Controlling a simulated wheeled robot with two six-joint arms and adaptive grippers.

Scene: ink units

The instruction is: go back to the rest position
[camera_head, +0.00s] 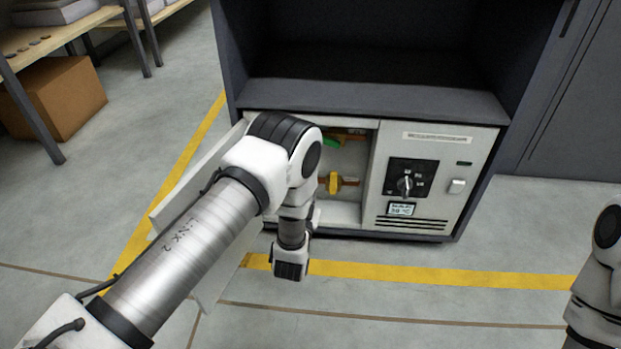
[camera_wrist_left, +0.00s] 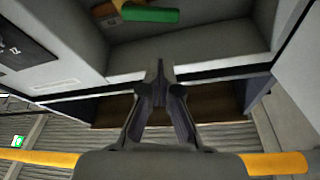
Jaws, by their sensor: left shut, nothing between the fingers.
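My left arm comes in from the left in the head view and bends down in front of the open ink cabinet (camera_head: 447,165). The end of that arm (camera_head: 291,263) hangs low before the cabinet; its fingers cannot be made out there. In the left wrist view my left gripper (camera_wrist_left: 166,85) is shut and empty, its fingers close together. Part of my right arm (camera_head: 600,270) shows at the right edge; its gripper is out of view.
The cabinet's open door (camera_head: 190,185) is partly behind my left arm. A yellow part (camera_head: 334,184) and a green part (camera_head: 332,142) are inside; the green part also shows in the left wrist view (camera_wrist_left: 149,14). A cardboard box (camera_head: 62,97) stands at left.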

